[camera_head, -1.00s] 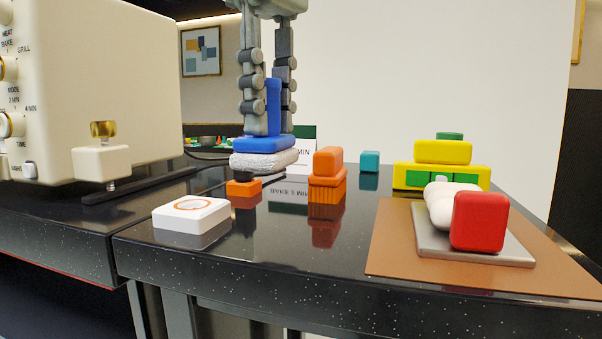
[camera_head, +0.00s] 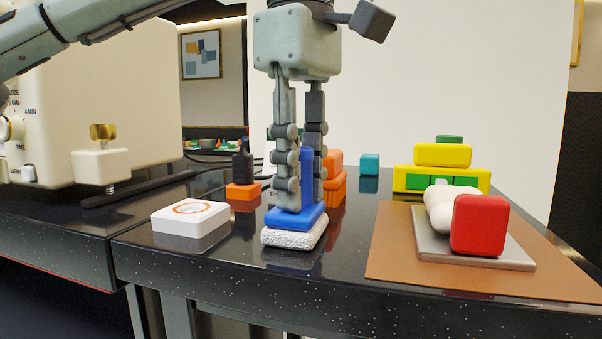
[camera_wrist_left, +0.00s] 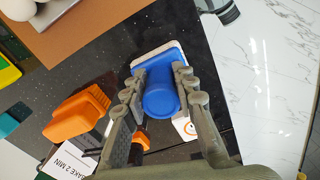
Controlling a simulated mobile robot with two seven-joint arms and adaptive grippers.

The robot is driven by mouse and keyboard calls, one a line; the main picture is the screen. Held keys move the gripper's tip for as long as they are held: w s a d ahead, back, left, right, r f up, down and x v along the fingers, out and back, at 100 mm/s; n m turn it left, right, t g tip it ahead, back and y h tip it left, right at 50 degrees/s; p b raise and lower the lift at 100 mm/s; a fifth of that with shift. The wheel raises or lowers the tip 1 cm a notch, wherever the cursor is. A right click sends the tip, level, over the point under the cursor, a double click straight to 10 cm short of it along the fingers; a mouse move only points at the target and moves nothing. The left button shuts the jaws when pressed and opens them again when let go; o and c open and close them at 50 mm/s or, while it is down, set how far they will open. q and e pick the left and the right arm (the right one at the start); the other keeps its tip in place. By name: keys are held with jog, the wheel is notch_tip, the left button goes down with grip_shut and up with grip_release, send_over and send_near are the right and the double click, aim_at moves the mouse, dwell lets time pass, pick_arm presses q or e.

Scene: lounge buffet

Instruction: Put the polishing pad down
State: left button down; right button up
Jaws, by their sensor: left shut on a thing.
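The polishing pad has a blue upright handle, a blue plate (camera_head: 296,216) and a white fluffy underside (camera_head: 293,236). It is upright over the front middle of the black counter, at or just above the surface; I cannot tell if it touches. My left gripper (camera_head: 302,200) points down and is shut on the blue handle. In the left wrist view the round top of the blue handle (camera_wrist_left: 161,98) sits between the two fingers (camera_wrist_left: 155,90), with the white pad edge showing beyond. My right gripper is not in view.
A white block with an orange ring (camera_head: 191,218) lies left of the pad. Orange blocks (camera_head: 333,185) stand behind it. A brown mat (camera_head: 395,255) with a grey tray, white pieces and a red block (camera_head: 479,224) lies right. A cream oven (camera_head: 110,120) stands left.

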pick_arm(q)
jog(key=c, duration=1.2)
grip_release()
notch_tip(320, 180, up, 12)
jog(key=shift+r, duration=0.1)
